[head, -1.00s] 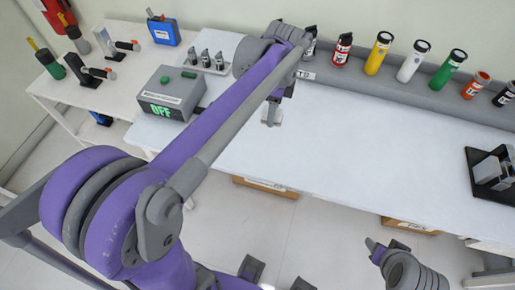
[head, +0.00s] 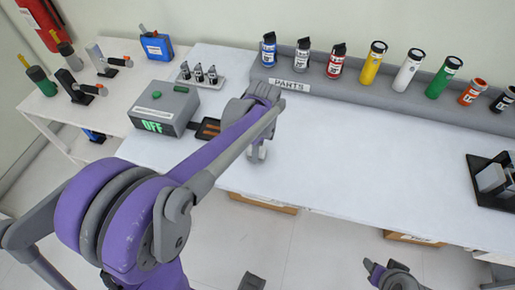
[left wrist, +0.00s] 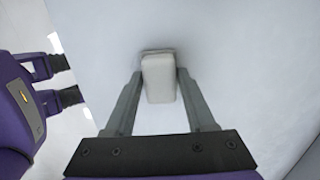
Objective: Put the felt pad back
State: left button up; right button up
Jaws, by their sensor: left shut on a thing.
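A pale, blocky piece, which looks like the felt pad (left wrist: 159,78), is between the fingers of my left gripper (left wrist: 157,85). The gripper is shut on it, low over the white table (head: 330,160). In the head view my left gripper (head: 257,153) is near the table's front edge, right of the grey box. I cannot tell whether the pad touches the table. My right gripper (head: 383,270) is in front of the table, low in the picture. It also shows at the left of the left wrist view (left wrist: 62,82), with its fingers apart and empty.
A grey box (head: 165,108) reading OFF stands at the left, with a dark and brown holder (head: 207,128) beside it. Several canisters stand on the grey PARTS ledge (head: 300,88) at the back. A black rack (head: 490,180) is at the right. The middle of the table is clear.

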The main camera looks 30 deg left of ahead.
pick_arm(q)
jog(key=shift+f, duration=0.2)
jog(key=o, duration=1.3)
jog(key=shift+r, duration=0.15)
jog(key=shift+r, duration=0.3)
notch_tip(320, 180, up, 10)
jog(key=r+p, duration=0.1)
jog(key=s+d+f+n+t, duration=0.1)
jog(key=s+d+f+n, duration=0.1)
jog(key=s+n, duration=0.3)
jog(key=s+d+f+n+t, duration=0.2)
jog(key=s+f+n, duration=0.2)
jog(key=s+n, duration=0.1)
jog(key=s+d+f+n+t, duration=0.2)
jog(key=s+f+n, duration=0.2)
jog(key=s+n, duration=0.1)
jog(key=shift+s+d+h, duration=0.35)
jog(key=shift+s+h, duration=0.05)
jog(key=shift+s, duration=0.2)
